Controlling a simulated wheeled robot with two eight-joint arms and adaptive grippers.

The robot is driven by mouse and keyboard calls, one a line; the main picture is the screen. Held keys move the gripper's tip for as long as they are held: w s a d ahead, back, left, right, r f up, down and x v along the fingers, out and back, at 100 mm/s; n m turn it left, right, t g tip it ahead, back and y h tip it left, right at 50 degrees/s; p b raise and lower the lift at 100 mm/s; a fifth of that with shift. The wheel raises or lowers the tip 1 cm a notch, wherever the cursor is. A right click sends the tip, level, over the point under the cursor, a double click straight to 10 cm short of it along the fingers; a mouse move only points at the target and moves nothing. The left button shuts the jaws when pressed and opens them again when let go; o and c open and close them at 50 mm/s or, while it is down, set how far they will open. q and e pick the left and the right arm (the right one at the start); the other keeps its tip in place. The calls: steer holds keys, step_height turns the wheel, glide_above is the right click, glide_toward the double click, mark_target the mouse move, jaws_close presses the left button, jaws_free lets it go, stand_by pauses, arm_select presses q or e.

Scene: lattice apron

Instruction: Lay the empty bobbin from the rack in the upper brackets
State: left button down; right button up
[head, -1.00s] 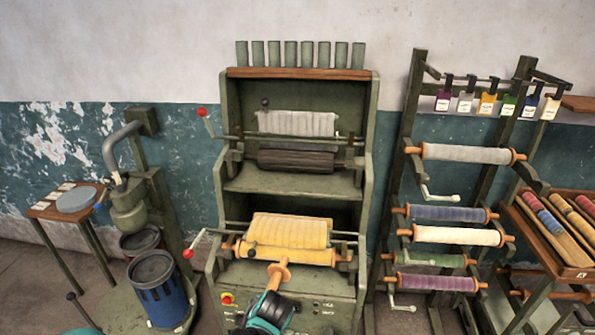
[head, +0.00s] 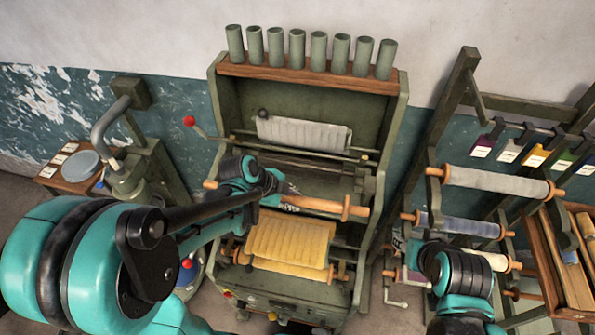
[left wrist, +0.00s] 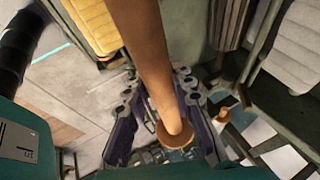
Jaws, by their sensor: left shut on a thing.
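My left gripper (head: 272,186) is shut on the empty bobbin (head: 325,205), a bare orange-brown wooden rod with end flanges. In the head view the bobbin lies crosswise, tilted slightly down to the right, in front of the machine's upper bay. In the left wrist view the bobbin (left wrist: 150,60) runs between the fingers, with one flange (left wrist: 175,134) near them. The upper brackets are mostly hidden behind the gripper and bobbin; a dark roller (head: 325,178) shows behind. My right gripper (head: 402,258) is by the rack at the right; its fingers are unclear.
Below the bobbin, a yellow cloth roll (head: 290,240) sits in the lower bay. A grey cloth roll (head: 303,132) is above. A red-knobbed lever (head: 190,121) sticks out at left. The bobbin rack (head: 455,90) holds wound bobbins at right.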

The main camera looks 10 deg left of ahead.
arm_select(q)
steer(key=shift+w+r, duration=0.2)
steer(key=shift+w, duration=0.2)
steer(key=w+f+b, duration=0.1)
steer(key=w, duration=1.3)
steer(key=shift+w+f+b, duration=0.15)
steer(key=shift+w+b, duration=0.2)
steer(key=shift+w, duration=0.05)
arm_select(e)
steer(key=shift+s+f, duration=0.25)
steer(key=shift+f, duration=0.45)
arm_select(q)
steer(key=shift+s, duration=0.1)
arm_select(e)
steer(key=shift+f, duration=0.15)
arm_select(q)
steer(key=shift+f+b, duration=0.1)
steer(key=shift+b, duration=0.2)
arm_select(e)
steer(key=shift+f, duration=0.15)
arm_select(q)
steer(key=shift+f+b, duration=1.1)
steer(key=shift+f, duration=0.15)
arm_select(e)
steer(key=shift+f, duration=1.1)
